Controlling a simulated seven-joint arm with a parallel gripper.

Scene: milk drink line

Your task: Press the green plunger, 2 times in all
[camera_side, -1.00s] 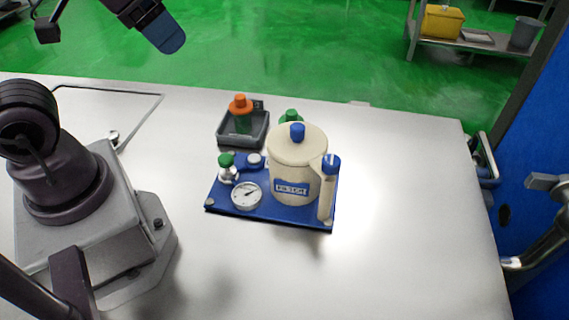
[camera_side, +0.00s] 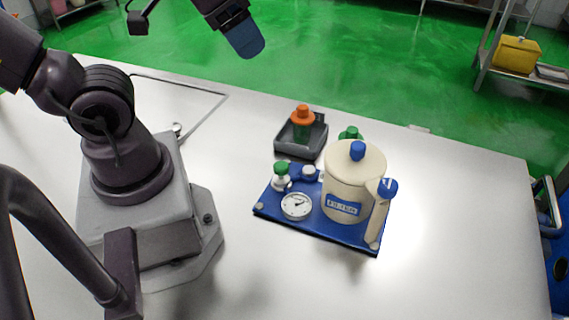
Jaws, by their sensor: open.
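A small green-topped plunger (camera_side: 282,168) with a pale, shiny body stands upright at the left of a blue base plate (camera_side: 330,232). A second green-topped thing (camera_side: 349,132) stands behind the cream jug and is partly hidden by it; I cannot tell its full shape. My gripper (camera_side: 247,38) is at the top of the picture, up and left of both, well apart from them. It is open and holds nothing that I can see. A blue finger pad shows.
The cream jug (camera_side: 345,190) with a blue knob, a gauge (camera_side: 296,205) and a blue-topped handle (camera_side: 386,188) crowd the plate. The table (camera_side: 460,240) is clear at right.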

